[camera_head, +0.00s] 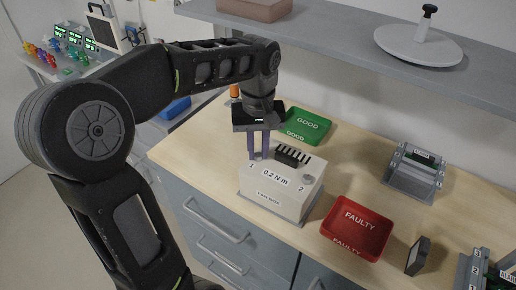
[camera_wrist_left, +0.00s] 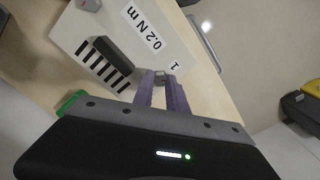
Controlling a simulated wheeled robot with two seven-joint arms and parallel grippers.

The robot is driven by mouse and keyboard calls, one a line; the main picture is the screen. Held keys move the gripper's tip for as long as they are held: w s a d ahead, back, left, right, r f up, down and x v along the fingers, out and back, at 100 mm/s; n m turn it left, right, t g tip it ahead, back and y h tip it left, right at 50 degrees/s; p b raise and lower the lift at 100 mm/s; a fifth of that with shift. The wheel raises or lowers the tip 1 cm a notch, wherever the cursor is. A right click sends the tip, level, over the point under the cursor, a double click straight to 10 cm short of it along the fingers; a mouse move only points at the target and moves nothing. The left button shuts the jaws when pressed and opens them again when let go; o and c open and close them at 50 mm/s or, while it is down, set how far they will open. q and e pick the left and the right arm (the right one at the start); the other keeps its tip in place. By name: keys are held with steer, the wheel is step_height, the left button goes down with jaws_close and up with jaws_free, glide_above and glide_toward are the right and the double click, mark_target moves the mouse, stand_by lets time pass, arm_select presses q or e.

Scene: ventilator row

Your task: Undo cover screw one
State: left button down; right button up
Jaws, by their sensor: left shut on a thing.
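A white box-shaped unit (camera_head: 262,198) labelled "0.2 N m" stands on the wooden bench, with the numbers 1 and 2 marked on its top. My left gripper (camera_head: 259,156) points down over the corner by the 1. Its purple fingers are shut on cover screw one (camera_wrist_left: 160,78), a small grey head between the fingertips in the left wrist view. In the head view the fingers hide this screw. Cover screw two (camera_head: 308,179) is a grey round head by the 2. A dark slotted vent (camera_head: 292,156) lies along the top's back edge. My right gripper is not in view.
A green GOOD tray (camera_head: 318,131) is behind the unit and a red FAULTY tray (camera_head: 376,214) is to its right. A grey device (camera_head: 415,172) and a dark block (camera_head: 417,256) stand farther right. A shelf (camera_head: 330,32) overhangs the back of the bench.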

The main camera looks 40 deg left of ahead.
mark_target(258, 154)
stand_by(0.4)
arm_select(q)
steer(key=c, duration=1.3)
jaws_free()
steer(key=shift+r, duration=0.1)
step_height(258, 154, up, 4)
steer(key=shift+r, duration=0.15)
step_height(258, 154, up, 3)
steer(key=shift+f+p, duration=0.1)
steer(key=shift+p, duration=0.95)
steer(key=shift+r+p, duration=0.3)
steer(key=shift+r, duration=0.05)
steer(key=shift+f, duration=0.1)
